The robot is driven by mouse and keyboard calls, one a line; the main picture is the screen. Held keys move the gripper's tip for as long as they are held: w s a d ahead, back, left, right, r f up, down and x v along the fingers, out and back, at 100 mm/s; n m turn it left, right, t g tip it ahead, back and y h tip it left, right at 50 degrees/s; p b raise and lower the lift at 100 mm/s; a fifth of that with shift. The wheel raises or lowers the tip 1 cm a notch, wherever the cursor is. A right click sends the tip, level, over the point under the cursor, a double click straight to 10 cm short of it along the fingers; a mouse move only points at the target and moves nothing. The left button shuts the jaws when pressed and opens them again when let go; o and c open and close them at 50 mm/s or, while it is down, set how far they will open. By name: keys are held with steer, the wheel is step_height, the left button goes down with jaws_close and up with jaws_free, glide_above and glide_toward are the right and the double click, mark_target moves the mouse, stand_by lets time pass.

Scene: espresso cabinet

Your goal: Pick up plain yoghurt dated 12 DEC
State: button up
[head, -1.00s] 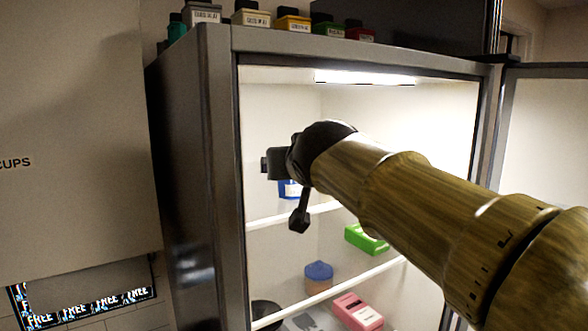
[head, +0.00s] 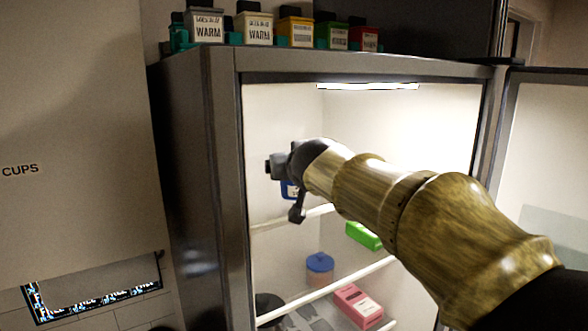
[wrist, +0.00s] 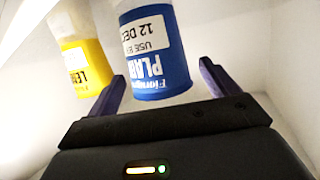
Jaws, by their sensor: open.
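A white tub with a blue label (wrist: 160,72) reads "PLA…" and "USE BY 12 DEC" in the wrist view, its print upside down. It appears between the two spread fingers of my gripper (wrist: 163,82), with a gap on each side. How deep it sits between them is hard to tell. In the head view my gripper (head: 288,185) is inside the cabinet at the upper shelf, with part of the blue label (head: 288,190) showing behind it. My gripper is open and empty.
A yellow-labelled container (wrist: 86,65) reading "LE…" stands left of the tub in the wrist view. A green box (head: 363,236), a blue-lidded jar (head: 320,268) and a pink box (head: 357,306) are lower in the cabinet. The glass door (head: 545,150) stands open at right.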

steer(key=shift+w+a+f, duration=0.15)
steer(key=shift+w+f, duration=0.05)
steer(key=shift+w, duration=0.35)
steer(key=shift+s, duration=0.2)
steer(key=shift+w, duration=0.1)
steer(key=c, duration=1.1)
steer(key=shift+r, duration=0.1)
